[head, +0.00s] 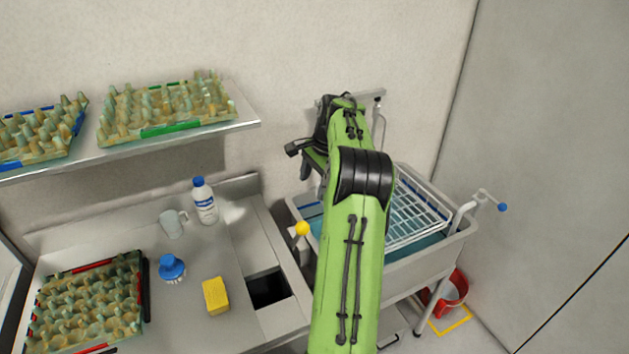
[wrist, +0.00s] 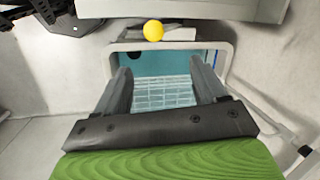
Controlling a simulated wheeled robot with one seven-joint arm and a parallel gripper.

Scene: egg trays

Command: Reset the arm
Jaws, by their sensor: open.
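My green arm reaches out over the sink trolley in the head view. My gripper is at its far end, mostly hidden there behind the arm and black wrist parts. In the wrist view my gripper (wrist: 165,82) shows two dark fingers spread wide apart with nothing between them. Beyond the fingers lies the basin (wrist: 172,47) with blue water and a white wire rack (wrist: 160,92). The rack also shows in the head view (head: 415,212), right of my arm. The gripper is apart from the rack.
Egg trays with green (head: 175,130) and blue (head: 78,122) edges stand on the wall shelf (head: 245,112). A red-edged tray (head: 145,290), bottle (head: 204,203), mug (head: 172,224), blue-topped brush (head: 172,268) and yellow sponge (head: 215,296) are on the counter. A red bucket (head: 455,290) stands on the floor.

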